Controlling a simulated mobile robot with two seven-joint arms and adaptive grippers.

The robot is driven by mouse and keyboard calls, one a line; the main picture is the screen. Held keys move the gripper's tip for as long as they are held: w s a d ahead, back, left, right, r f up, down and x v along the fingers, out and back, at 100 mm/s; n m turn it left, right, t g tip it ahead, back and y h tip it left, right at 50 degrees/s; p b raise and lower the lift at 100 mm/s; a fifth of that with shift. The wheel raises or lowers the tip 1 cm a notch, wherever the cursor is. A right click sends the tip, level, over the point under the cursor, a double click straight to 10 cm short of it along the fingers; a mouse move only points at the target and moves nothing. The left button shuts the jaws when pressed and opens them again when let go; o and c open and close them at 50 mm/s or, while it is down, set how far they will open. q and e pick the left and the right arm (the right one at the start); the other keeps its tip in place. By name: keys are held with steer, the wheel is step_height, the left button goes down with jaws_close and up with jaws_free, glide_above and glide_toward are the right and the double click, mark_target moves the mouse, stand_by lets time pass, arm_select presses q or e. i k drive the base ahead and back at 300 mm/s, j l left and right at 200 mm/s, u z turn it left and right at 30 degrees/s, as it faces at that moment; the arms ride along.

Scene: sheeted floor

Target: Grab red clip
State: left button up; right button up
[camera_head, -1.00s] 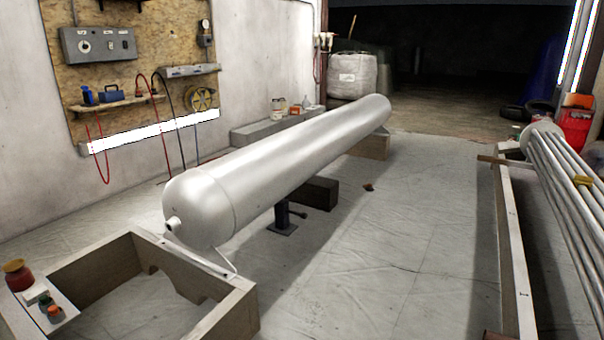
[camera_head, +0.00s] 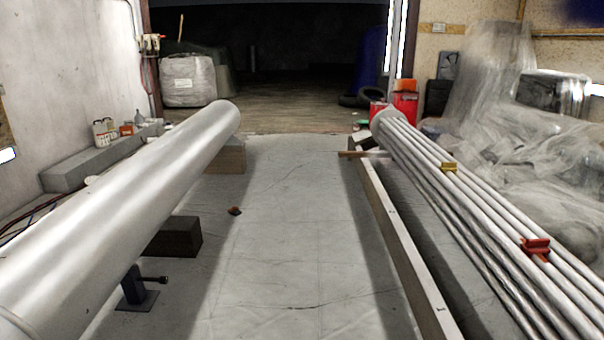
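A red clip (camera_head: 537,249) sits on top of the bundle of long metal tubes (camera_head: 470,205) at the right of the head view. It looks like a small bracket across the upper tubes. A yellow clip (camera_head: 448,167) sits farther back on the same bundle. Neither of my grippers shows in this view, and nothing touches the red clip.
A large silver cylinder (camera_head: 130,210) runs along the left on dark blocks (camera_head: 173,237) and a stand (camera_head: 135,290). A long beam (camera_head: 395,240) lies left of the tubes. Plastic-draped items (camera_head: 540,150) stand behind right. The floor (camera_head: 290,230) between is mostly clear.

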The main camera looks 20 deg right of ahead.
mark_target(531, 247)
steer(key=i+l+z, duration=0.15)
steer(key=i, duration=0.5)
steer(key=i+z, duration=0.15)
steer(key=i, duration=0.5)
steer(key=i+z, duration=0.2)
steer(key=i, duration=0.45)
steer(key=i+j+z, duration=0.15)
steer(key=i, duration=0.5)
steer(key=i+j+z, duration=0.15)
steer(key=i, duration=0.45)
steer(key=i+z, duration=0.1)
steer(key=z, duration=1.7)
